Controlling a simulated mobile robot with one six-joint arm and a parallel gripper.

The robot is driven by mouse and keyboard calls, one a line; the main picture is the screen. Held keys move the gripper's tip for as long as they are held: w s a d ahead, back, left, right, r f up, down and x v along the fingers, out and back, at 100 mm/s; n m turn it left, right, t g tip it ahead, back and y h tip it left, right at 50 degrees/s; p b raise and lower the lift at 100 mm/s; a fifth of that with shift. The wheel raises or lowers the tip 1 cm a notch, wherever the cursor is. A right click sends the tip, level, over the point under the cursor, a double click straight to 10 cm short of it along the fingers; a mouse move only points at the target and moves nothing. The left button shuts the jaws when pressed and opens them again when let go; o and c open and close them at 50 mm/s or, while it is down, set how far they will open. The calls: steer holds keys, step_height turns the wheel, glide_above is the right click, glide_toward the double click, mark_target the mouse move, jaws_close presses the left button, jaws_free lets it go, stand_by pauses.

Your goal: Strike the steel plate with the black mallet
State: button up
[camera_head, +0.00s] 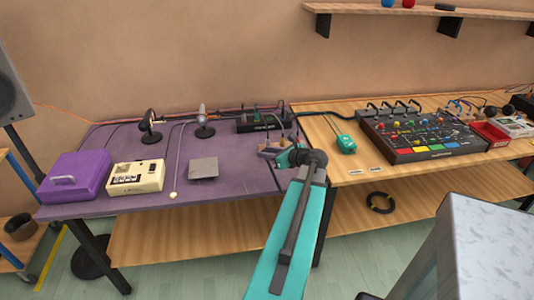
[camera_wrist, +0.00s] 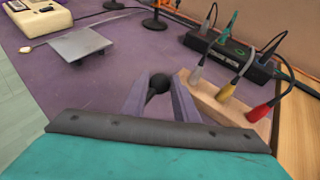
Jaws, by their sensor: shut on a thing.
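The steel plate (camera_head: 203,168) is a grey square lying on the purple table top, left of my gripper. It also shows at the upper left of the wrist view (camera_wrist: 80,46). My gripper (camera_head: 280,155) is near the right edge of the purple table. In the wrist view its two fingers (camera_wrist: 158,100) are shut on the black mallet, whose round black head (camera_wrist: 158,83) shows between the fingertips. The mallet's handle is mostly hidden. The mallet head is apart from the plate. I cannot make out the mallet clearly in the head view.
A wooden block (camera_wrist: 228,103) with several coloured plugs stands close to the right finger. A black box (camera_wrist: 232,58) with cables is behind. A cream-headed beater (camera_head: 174,194), a cream recorder (camera_head: 136,176) and a purple case (camera_head: 75,178) lie left. Purple surface between gripper and plate is clear.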

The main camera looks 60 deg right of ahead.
steer(key=shift+w, duration=0.1)
